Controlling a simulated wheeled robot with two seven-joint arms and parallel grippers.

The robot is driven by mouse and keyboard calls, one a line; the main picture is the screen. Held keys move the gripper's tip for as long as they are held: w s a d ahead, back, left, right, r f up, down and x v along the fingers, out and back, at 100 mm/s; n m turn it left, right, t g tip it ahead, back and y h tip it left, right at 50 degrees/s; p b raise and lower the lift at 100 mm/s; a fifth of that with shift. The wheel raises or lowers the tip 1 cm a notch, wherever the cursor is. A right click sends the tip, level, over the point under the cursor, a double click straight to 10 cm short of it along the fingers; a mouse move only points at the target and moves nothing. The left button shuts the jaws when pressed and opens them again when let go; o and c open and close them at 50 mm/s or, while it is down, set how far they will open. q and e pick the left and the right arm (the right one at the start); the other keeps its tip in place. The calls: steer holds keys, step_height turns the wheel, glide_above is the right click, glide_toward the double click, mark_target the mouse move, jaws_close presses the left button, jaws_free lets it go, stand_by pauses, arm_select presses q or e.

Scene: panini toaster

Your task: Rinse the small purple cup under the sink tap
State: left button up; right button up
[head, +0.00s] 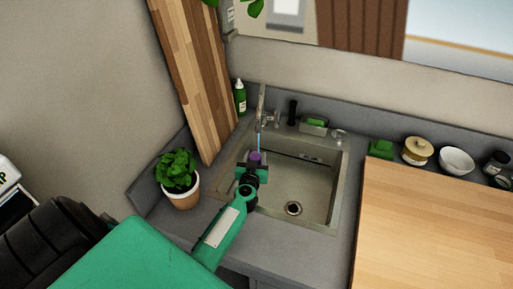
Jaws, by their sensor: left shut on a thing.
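The small purple cup (255,158) is in my left gripper (253,168), over the left part of the sink basin (310,185). My left gripper is shut on the cup. The sink tap (261,105) stands at the back left of the sink. A thin blue stream of water (258,142) runs down from the tap toward the cup. The stream's lower end meets the cup's top in the picture; whether it goes inside is too small to tell. The gripper hides the cup's lower part. My right gripper is not in view.
A potted plant (180,200) stands left of the sink, close to my left arm. A green bottle (240,98) stands behind the tap's left side. A wooden board (195,75) leans at the left. A wooden counter (440,225) lies to the right.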

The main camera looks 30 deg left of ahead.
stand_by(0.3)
arm_select(q)
steer(key=s+r+p, duration=0.1)
steer(key=p, duration=0.1)
steer(key=s+d+r+p, duration=0.2)
steer(key=p, duration=0.1)
steer(key=shift+s+r+p, duration=0.3)
steer(key=shift+s+d+r+p, duration=0.2)
steer(key=shift+s+d+p, duration=0.05)
steer(key=shift+s+p, duration=0.2)
